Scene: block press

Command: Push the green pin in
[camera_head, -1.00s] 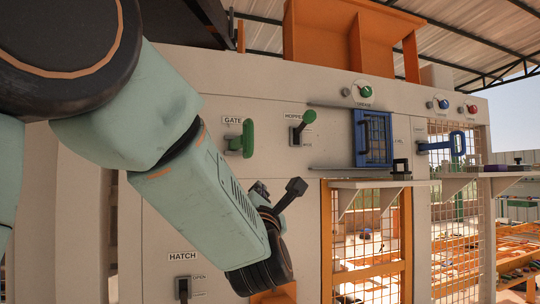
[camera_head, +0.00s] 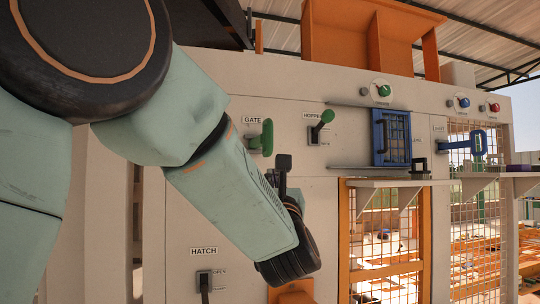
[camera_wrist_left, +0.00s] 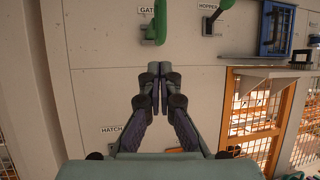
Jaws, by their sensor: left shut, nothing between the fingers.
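A green handle (camera_head: 263,138), which looks like the pin, sticks out of the pale panel beside the GATE label. It also shows at the top of the left wrist view (camera_wrist_left: 157,22). My left gripper (camera_wrist_left: 158,78) is shut and empty in the left wrist view, with its fingertips in front of the bare panel below the green handle in the picture. They look apart from it. In the head view my left arm comes in from the left and my gripper's fingers are hidden behind the wrist. My right gripper is not in view.
A green lever (camera_head: 322,125) sits by the HOPPER label, with a blue hatch door (camera_head: 391,137) to its right. A black HATCH lever (camera_head: 204,282) is below left. A small shelf (camera_head: 400,183) juts out above the orange mesh gate (camera_head: 345,240). The panel between is clear.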

